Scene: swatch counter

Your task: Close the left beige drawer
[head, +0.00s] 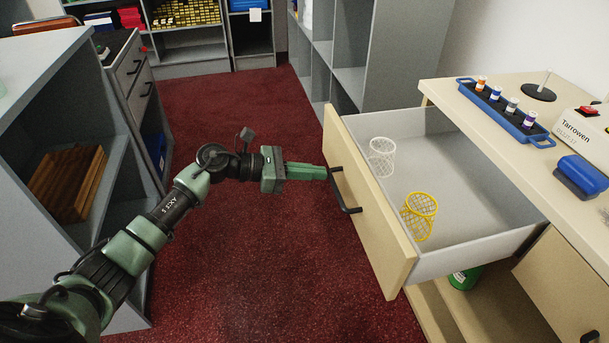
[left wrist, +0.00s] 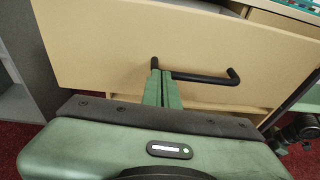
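The left beige drawer (head: 375,215) is pulled well out of the beige counter, with its black bar handle (head: 345,191) on the front. It holds a white mesh cup (head: 382,157) and a yellow mesh cup (head: 420,216). My left gripper (head: 326,172) reaches across to the drawer front at the handle's far end. In the left wrist view its green fingers (left wrist: 162,80) are together, overlapping one end of the handle (left wrist: 205,77); whether they touch it I cannot tell. Nothing shows between them.
On the counter top (head: 500,88) stand a blue tray (head: 505,112) with several small bottles, a labelled white box (head: 588,130) and a blue block (head: 580,177). A green item (head: 465,278) is below the drawer. Grey shelving (head: 60,120) is at left; red floor (head: 255,110) is clear.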

